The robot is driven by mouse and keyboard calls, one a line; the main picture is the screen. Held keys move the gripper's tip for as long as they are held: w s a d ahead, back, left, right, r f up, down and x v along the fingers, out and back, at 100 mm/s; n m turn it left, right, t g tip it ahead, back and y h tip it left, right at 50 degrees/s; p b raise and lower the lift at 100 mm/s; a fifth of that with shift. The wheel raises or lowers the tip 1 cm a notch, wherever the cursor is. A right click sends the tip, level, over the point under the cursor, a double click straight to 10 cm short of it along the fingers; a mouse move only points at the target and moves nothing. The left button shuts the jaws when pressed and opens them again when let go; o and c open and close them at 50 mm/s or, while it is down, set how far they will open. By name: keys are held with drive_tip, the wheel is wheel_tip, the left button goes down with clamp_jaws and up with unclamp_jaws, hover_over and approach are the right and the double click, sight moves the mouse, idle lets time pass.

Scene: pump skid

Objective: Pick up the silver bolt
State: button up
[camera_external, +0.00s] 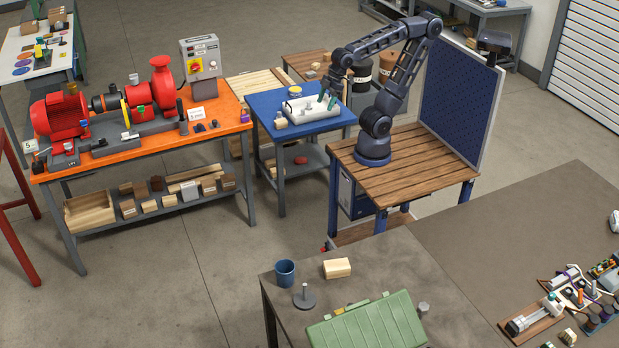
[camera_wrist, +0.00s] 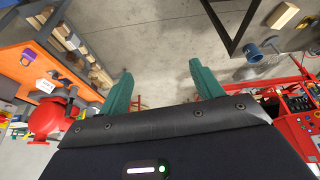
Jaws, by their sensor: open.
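I cannot pick out a silver bolt for certain in either view. Small parts in the tray are too small to tell, and the fingers may hide some. A grey disc with an upright peg (camera_external: 304,297) stands on the front table.
The orange bench (camera_external: 215,119) with a red pump (camera_external: 60,116) is to the left. A yellow-lidded jar (camera_external: 295,92) stands behind the tray. The front table holds a blue cup (camera_external: 285,272), a wooden block (camera_external: 337,268) and a green case (camera_external: 370,327).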

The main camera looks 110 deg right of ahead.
drive_tip(key=w+a+r+n+y, duration=0.1)
drive_tip(key=w+a+r+n, duration=0.2)
drive_tip(key=w+a, duration=1.25)
drive_tip(key=w+a+f+n+y, duration=0.1)
drive_tip(key=w+a+f+n, duration=0.15)
drive_tip(key=a, duration=0.95)
drive_tip(key=w+a+f+n+g, duration=0.1)
drive_tip(key=a+f, duration=0.2)
drive_tip(key=a, duration=1)
drive_tip(key=w+a+f+n+y, duration=0.1)
drive_tip(key=w+a+f+n, duration=0.15)
drive_tip(key=a, duration=0.95)
drive_tip(key=n+g, duration=0.2)
drive_tip(key=n, duration=0.2)
approach(423, 305)
drive_tip(key=shift+y, duration=0.4)
drive_tip(key=shift+d+x, duration=0.15)
drive_tip(key=shift+x, duration=2.6)
drive_tip(key=shift+d+x, duration=0.1)
drive_tip(key=shift+x, duration=2.65)
drive_tip(key=shift+f, duration=0.1)
drive_tip(key=c, duration=1.1)
drive_tip(key=shift+c, duration=0.2)
